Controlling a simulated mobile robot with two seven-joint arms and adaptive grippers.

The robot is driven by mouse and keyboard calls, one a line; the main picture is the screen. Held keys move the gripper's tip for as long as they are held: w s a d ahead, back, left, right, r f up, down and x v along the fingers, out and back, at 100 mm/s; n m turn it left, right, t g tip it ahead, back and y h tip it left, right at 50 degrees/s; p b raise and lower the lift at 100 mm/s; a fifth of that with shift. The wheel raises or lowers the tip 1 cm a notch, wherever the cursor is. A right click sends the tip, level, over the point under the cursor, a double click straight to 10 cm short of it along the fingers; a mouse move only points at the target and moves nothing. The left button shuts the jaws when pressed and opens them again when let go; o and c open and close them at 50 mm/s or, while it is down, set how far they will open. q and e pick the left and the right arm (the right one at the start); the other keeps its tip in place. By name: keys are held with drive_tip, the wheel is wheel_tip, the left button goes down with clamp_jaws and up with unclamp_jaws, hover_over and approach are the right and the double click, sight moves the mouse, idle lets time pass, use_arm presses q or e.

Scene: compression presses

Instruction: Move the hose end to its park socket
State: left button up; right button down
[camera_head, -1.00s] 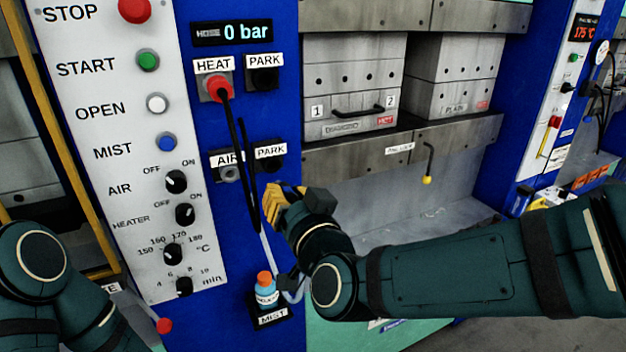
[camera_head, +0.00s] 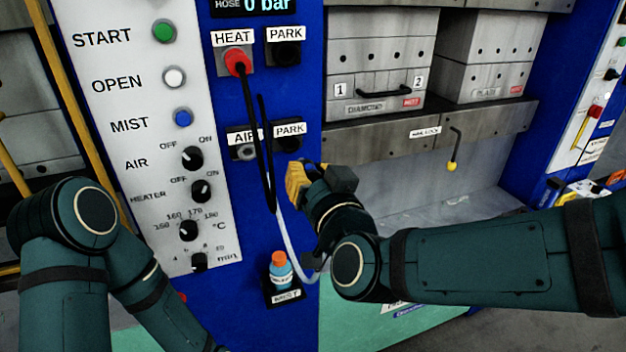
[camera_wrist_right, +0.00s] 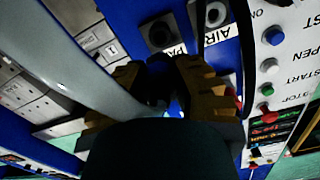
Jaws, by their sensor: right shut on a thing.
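My right gripper (camera_head: 298,182), with yellow fingers, is just below the lower PARK socket (camera_head: 289,141) beside the AIR socket (camera_head: 246,152). In the wrist view the right gripper (camera_wrist_right: 165,85) is shut on a dark hose end (camera_wrist_right: 165,80), mostly hidden between the fingers. A pale hose (camera_head: 288,235) hangs below the gripper; it looks large and close in the wrist view (camera_wrist_right: 85,65). The wrist view shows the PARK socket (camera_wrist_right: 160,33) and AIR socket (camera_wrist_right: 214,14) ahead, apart from the fingers. My left gripper is out of view.
A red plug (camera_head: 237,62) sits in the HEAT socket, its black cable looping down close to the gripper. The upper PARK socket (camera_head: 287,53) looks empty. An orange-capped bottle (camera_head: 281,270) stands in the MIST holder below. The press bay lies right.

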drive_tip(key=shift+b+x, duration=0.45)
drive_tip(key=shift+x, duration=1.8)
drive_tip(key=shift+b, duration=0.4)
drive_tip(key=shift+x, duration=1.7)
drive_tip(key=c, duration=0.8)
unclamp_jaws()
drive_tip(key=shift+c, duration=0.2)
approach(301, 160)
drive_tip(key=shift+f+x, duration=0.2)
drive_tip(key=shift+x, duration=0.85)
